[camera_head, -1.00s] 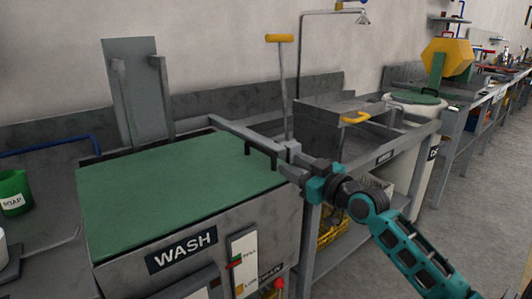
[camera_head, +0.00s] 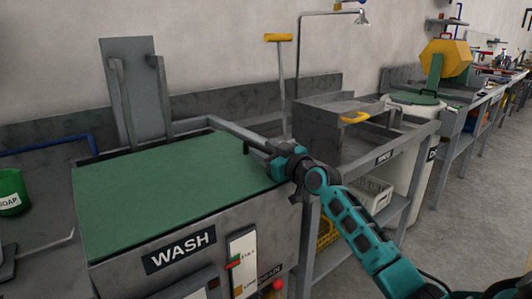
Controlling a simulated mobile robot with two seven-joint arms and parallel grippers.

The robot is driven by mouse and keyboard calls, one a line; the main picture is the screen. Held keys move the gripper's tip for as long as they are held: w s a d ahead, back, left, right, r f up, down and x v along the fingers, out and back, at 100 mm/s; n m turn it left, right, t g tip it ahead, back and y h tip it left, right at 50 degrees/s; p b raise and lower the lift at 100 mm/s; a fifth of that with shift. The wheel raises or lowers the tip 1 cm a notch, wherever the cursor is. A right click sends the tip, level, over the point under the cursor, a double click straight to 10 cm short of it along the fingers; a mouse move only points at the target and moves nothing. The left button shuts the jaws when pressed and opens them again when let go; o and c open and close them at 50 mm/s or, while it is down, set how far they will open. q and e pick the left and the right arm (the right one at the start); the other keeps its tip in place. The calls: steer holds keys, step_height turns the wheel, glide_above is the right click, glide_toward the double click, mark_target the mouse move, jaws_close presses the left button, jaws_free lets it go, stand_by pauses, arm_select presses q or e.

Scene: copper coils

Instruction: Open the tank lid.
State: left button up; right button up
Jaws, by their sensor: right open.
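The wash tank (camera_head: 180,252) stands at the left front with a "WASH" label. Its flat green lid (camera_head: 165,190) lies shut over the top. A dark handle (camera_head: 258,146) sits at the lid's right edge, partly hidden by my gripper. My right gripper (camera_head: 268,155) is open at that handle, coming in from the right. I cannot tell whether its fingers are around the handle or only beside it. My left gripper is not in view.
A grey upright panel (camera_head: 132,88) stands behind the tank. A yellow-topped T-handle (camera_head: 279,38) rises behind the lid's right side. A rinse sink bench (camera_head: 385,155) stands to the right. A green soap bucket (camera_head: 12,188) is at the far left. Open floor (camera_head: 475,220) lies at the right.

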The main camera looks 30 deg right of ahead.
jaws_close()
stand_by(0.3)
steer(key=shift+r, duration=0.1)
